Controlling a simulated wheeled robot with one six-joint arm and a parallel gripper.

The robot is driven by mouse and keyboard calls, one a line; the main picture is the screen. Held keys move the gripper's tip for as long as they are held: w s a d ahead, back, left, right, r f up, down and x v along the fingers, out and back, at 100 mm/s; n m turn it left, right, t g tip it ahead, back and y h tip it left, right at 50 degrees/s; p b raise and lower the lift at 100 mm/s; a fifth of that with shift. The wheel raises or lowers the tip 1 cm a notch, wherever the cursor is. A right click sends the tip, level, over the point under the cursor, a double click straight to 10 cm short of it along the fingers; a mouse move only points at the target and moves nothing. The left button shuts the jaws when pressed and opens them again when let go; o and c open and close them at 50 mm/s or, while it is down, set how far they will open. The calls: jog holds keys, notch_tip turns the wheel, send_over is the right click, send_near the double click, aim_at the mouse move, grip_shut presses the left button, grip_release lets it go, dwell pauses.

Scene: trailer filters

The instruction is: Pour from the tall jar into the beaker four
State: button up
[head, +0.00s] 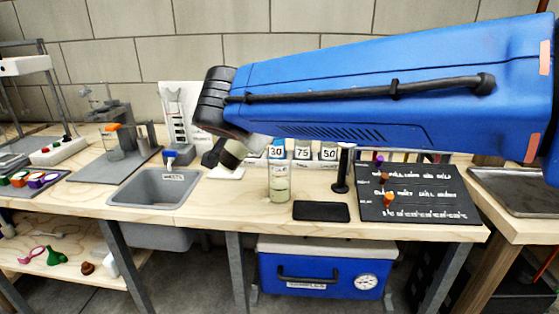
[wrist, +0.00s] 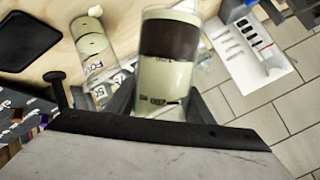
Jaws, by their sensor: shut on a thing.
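The tall jar (wrist: 168,65) is in my gripper (wrist: 160,100), with one finger on each side of it in the wrist view. It is clear with pale green contents, a dark band and printed marks. In the head view the jar (head: 233,153) is tilted above the bench, left of the beaker. Beaker four (head: 279,184) stands upright on the bench with pale green contents. It also shows in the wrist view (wrist: 92,45), left of the jar and apart from it. No stream shows between them.
A sink (head: 155,188) lies to the left. A dark flat pad (head: 321,211) and a black post (head: 343,168) are right of the beaker. A black board (head: 415,205) with small coloured pieces lies farther right. Number cards (head: 302,152) stand behind the beaker.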

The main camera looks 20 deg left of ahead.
jog(key=shift+f, duration=0.15)
dwell(0.8)
jog(key=shift+m+g+y, duration=0.6)
jog(key=shift+g, duration=0.1)
jog(key=shift+s+a+f+p, duration=0.1)
jog(key=shift+a+f+p, duration=0.05)
jog(key=shift+f, duration=1.1)
jog(key=shift+s+a+f+p, duration=0.1)
jog(key=shift+f+p, duration=0.05)
jog(key=shift+f, duration=1.1)
jog(key=shift+s+a+r+m+g+y+p, duration=0.15)
jog(key=shift+r+m+g+y+p, duration=0.25)
jog(key=shift+y+p, duration=0.1)
dwell(1.1)
